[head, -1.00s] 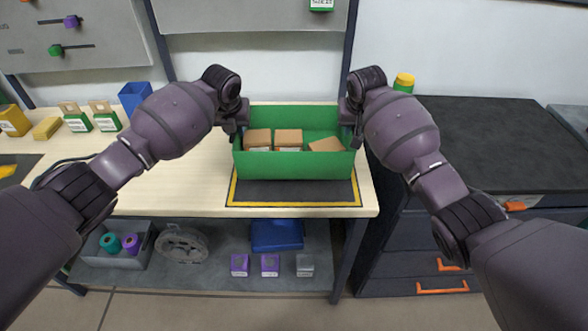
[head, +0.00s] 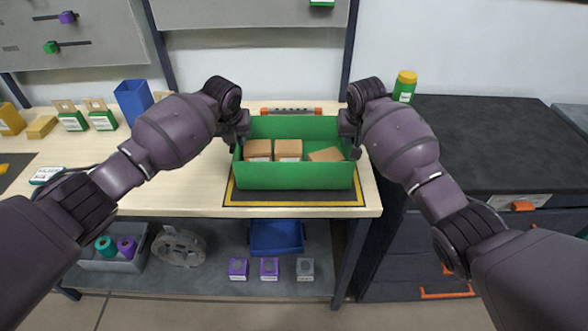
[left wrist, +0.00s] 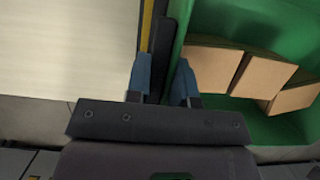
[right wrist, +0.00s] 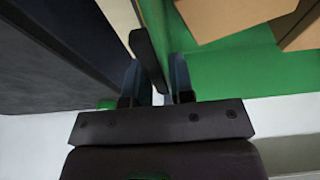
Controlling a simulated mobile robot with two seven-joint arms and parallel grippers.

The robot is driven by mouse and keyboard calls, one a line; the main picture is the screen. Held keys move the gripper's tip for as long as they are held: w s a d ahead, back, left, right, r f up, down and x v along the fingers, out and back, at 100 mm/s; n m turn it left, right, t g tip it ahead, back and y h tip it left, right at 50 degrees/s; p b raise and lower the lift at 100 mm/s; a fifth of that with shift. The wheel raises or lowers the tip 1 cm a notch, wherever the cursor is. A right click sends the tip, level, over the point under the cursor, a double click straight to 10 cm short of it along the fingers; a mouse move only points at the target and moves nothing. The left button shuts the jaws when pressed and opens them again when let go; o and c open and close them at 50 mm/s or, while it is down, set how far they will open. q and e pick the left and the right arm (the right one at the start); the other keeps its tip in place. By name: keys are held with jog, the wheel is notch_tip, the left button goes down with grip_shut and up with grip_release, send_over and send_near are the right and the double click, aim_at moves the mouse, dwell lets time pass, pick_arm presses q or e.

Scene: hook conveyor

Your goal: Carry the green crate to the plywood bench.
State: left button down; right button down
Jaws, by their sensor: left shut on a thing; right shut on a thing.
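The green crate (head: 293,176) is over the black mat with a yellow border (head: 292,204) on the light wood bench (head: 195,188). It looks level and holds brown cartons (head: 288,149). I cannot tell for sure whether its bottom touches the mat. My left gripper (head: 241,140) is shut on the crate's left wall, and my right gripper (head: 348,138) is shut on its right wall. The left wrist view shows the fingers (left wrist: 165,80) at the green wall. In the right wrist view the fingers (right wrist: 155,82) are at the opposite wall, partly hiding it.
An orange-ended tool (head: 291,111) lies behind the crate. A blue bin (head: 133,100) and green-and-white boxes (head: 101,116) stand to the left.

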pick_arm(q)
jog(key=shift+f+b, duration=0.4)
jog(key=shift+f, duration=0.35)
pick_arm(e)
jog(key=shift+f, duration=0.8)
pick_arm(q)
jog(key=c, duration=1)
grip_release()
jog(key=shift+s+r, duration=0.1)
jog(key=shift+r, duration=0.05)
pick_arm(e)
jog(key=c, duration=1)
grip_release()
jog(key=shift+s+r, duration=0.1)
jog(key=shift+r, duration=0.1)
pick_arm(q)
jog(key=shift+r, duration=0.1)
jog(key=v, duration=1.1)
jog(key=shift+r, duration=0.4)
pick_arm(e)
jog(key=v, duration=1.2)
